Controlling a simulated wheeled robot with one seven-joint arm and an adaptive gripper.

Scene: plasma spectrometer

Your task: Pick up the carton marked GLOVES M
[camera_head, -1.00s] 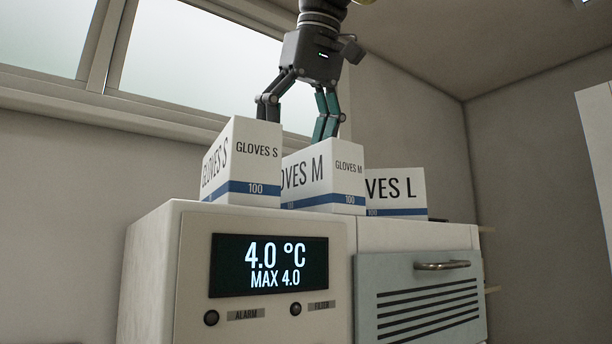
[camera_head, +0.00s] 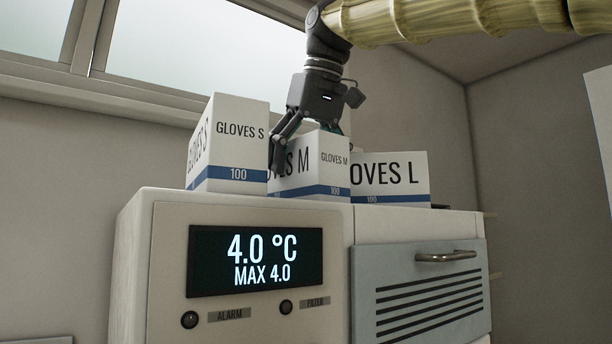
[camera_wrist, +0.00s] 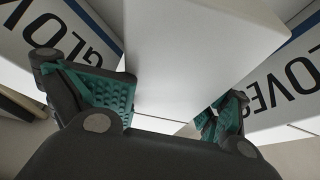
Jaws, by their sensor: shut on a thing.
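The carton marked GLOVES M (camera_head: 325,165) is white with a blue band. It stands on top of the white instrument, between the GLOVES S and GLOVES L cartons. My gripper (camera_head: 308,155) has come down over it from above and is shut on it. One finger shows in front of its left face; the other is mostly hidden behind the carton. In the wrist view the green finger pads (camera_wrist: 170,108) are on either side of the carton's plain white top (camera_wrist: 185,50).
The GLOVES S carton (camera_head: 230,150) stands close on the left, the GLOVES L carton (camera_head: 390,178) close on the right. They also show at the left (camera_wrist: 60,35) and right (camera_wrist: 285,90) of the wrist view. The instrument (camera_head: 160,290) has a lit display (camera_head: 255,262) and a handled vented door (camera_head: 420,295).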

